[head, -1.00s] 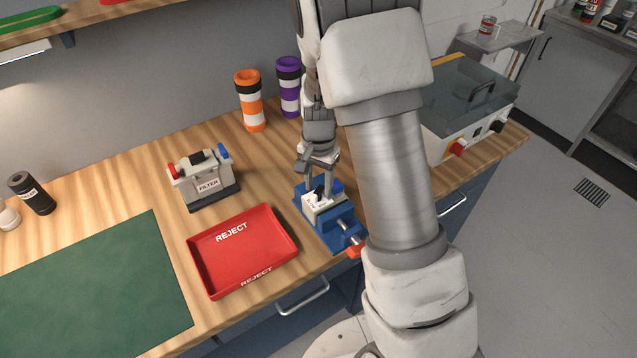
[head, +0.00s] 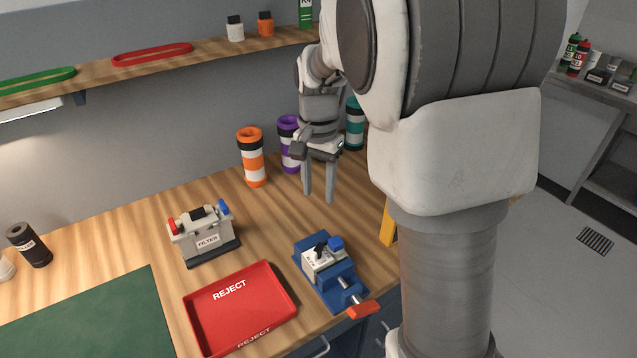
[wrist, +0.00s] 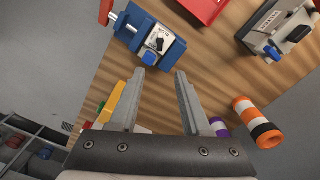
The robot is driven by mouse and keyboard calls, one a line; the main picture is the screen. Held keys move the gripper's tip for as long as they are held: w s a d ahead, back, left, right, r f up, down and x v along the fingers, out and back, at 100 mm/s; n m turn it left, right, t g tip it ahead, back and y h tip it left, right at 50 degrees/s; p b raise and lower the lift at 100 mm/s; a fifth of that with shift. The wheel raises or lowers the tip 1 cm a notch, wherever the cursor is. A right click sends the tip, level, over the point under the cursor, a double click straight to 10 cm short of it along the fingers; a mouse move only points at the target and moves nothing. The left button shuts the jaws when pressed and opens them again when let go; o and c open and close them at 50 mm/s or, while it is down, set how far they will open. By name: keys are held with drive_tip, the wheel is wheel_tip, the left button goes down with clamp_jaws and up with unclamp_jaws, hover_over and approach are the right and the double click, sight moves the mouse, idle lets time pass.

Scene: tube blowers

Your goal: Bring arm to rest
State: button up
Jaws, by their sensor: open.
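My gripper (head: 319,198) is open and empty, raised above the wooden bench with its two fingers pointing down. It hangs above and behind the blue vise (head: 333,284), apart from it. The vise has an orange handle and holds a white block with a black switch and a blue knob. In the wrist view, the open fingers (wrist: 160,100) have nothing between them but bench top, and the vise (wrist: 149,38) lies beyond their tips.
A red REJECT tray (head: 243,305), a grey FILTER unit (head: 206,234) and a green mat (head: 85,320) lie on the bench. Orange (head: 252,157), purple (head: 290,145) and teal (head: 354,128) banded cylinders stand at the back. A shelf (head: 160,64) runs above. My arm hides the right side.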

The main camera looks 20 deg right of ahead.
drive_tip(key=shift+r, duration=0.35)
